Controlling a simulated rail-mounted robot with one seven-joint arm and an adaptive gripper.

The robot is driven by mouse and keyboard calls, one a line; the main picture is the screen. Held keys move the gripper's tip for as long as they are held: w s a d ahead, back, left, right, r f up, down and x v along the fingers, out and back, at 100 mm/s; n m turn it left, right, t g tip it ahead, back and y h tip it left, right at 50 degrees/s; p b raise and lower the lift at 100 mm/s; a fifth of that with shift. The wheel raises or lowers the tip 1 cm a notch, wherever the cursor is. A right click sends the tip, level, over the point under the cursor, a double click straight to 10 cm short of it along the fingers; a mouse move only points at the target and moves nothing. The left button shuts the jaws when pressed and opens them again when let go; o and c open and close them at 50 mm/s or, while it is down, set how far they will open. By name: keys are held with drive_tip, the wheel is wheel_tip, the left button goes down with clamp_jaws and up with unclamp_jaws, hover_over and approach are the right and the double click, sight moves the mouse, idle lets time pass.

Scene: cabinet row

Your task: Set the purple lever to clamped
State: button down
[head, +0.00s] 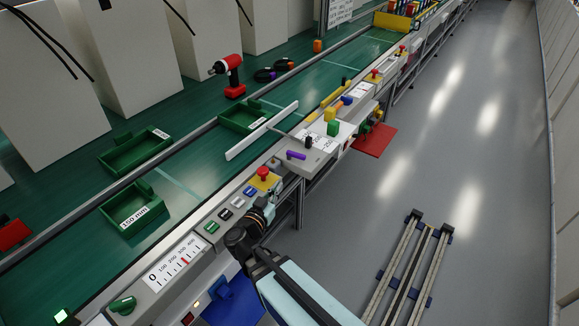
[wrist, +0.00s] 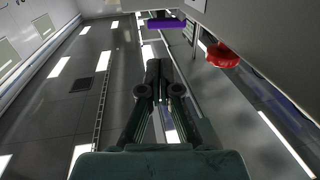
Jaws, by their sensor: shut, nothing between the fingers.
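The purple lever (head: 296,155) sits on a light panel box at the front edge of the bench, right of centre in the head view. It lies roughly level, and its clamp markings cannot be read. In the wrist view the purple lever (wrist: 166,22) shows at the top, beyond the fingers. My gripper (wrist: 160,70) is shut and empty, with its fingertips together below the lever in that picture and apart from it. In the head view my gripper (head: 268,200) is near the red emergency button, left of and nearer than the lever; its fingers are partly hidden.
A red mushroom button (head: 263,173) on a yellow base stands close to my gripper; it also shows in the wrist view (wrist: 222,56). A white bar (head: 262,130) and a green tray (head: 243,117) lie behind.

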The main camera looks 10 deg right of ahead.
sight(298, 157)
idle(0.4)
drive_tip(key=p+x, duration=0.1)
drive_tip(key=x, duration=1.3)
drive_tip(key=shift+p, duration=0.35)
